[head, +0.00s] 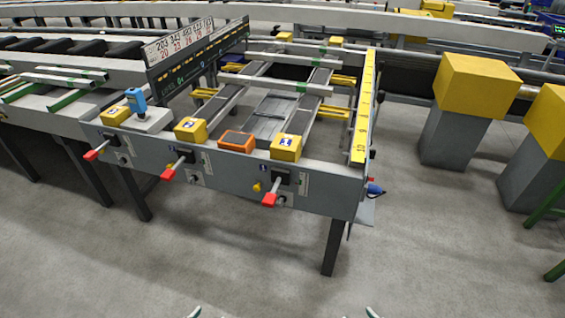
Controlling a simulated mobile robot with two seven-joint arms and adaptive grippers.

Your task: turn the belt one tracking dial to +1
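The runout table has a grey front panel (225,178) with three red-tipped levers: a left lever (97,151), a middle lever (172,170) and a right lever (271,196). Small grey round knobs sit low beside them: a left knob (124,161), a middle knob (193,179) and a right knob (281,201). Which is the belt one tracking dial, and its setting, are too small to tell. Only pale tips of my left gripper (195,312) and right gripper (372,312) show at the bottom edge, well short of the panel and apart from everything.
Yellow labelled blocks, including one at the right (286,148), an orange device (237,141) and a blue handheld tool (136,101) stand on the front ledge. A yellow scale (364,110) runs along the right side. Yellow-topped grey posts (456,140) stand right. The floor in front is clear.

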